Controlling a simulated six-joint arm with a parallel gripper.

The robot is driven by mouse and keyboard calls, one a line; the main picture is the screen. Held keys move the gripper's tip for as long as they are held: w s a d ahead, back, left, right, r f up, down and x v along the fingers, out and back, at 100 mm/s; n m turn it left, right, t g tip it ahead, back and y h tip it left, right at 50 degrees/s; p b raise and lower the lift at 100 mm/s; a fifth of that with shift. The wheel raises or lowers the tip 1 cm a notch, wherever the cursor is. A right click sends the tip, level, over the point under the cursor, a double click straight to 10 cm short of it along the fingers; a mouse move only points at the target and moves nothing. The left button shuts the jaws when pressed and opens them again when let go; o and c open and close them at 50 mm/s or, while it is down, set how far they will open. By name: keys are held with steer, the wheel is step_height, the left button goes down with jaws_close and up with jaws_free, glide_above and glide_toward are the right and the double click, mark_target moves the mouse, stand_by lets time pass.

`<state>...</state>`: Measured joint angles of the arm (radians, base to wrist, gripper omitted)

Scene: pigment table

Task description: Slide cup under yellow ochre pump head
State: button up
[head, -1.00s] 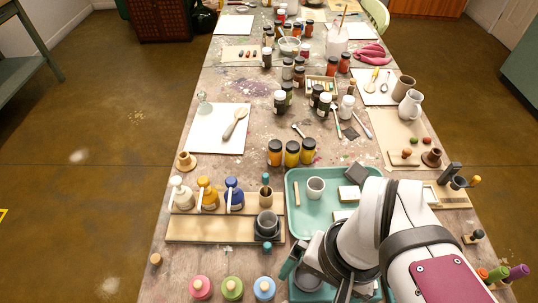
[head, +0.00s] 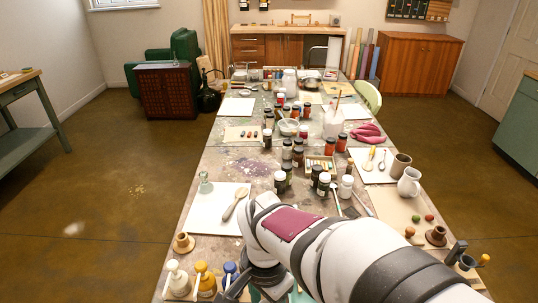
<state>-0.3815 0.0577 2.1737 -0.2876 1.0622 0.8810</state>
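The yellow ochre pump bottle (head: 206,281) stands at the lower left, between a white pump bottle (head: 178,279) and a blue pump bottle (head: 231,272). Its lower part is cut off by the frame's bottom edge. My gripper (head: 236,290) is at the bottom edge, close to the right of the yellow ochre pump and near the blue one. Only a dark part of it shows, and I cannot tell whether its fingers are open or shut. No cup shows near the pumps; that area is hidden by my arm or below the frame.
Several jars crowd the table's middle. My arm hides much of the near table.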

step_height(320, 180, down, 15)
steer(key=shift+s+d+r, duration=0.1)
steer(key=shift+r, duration=0.1)
jaws_close()
stand_by(1.3)
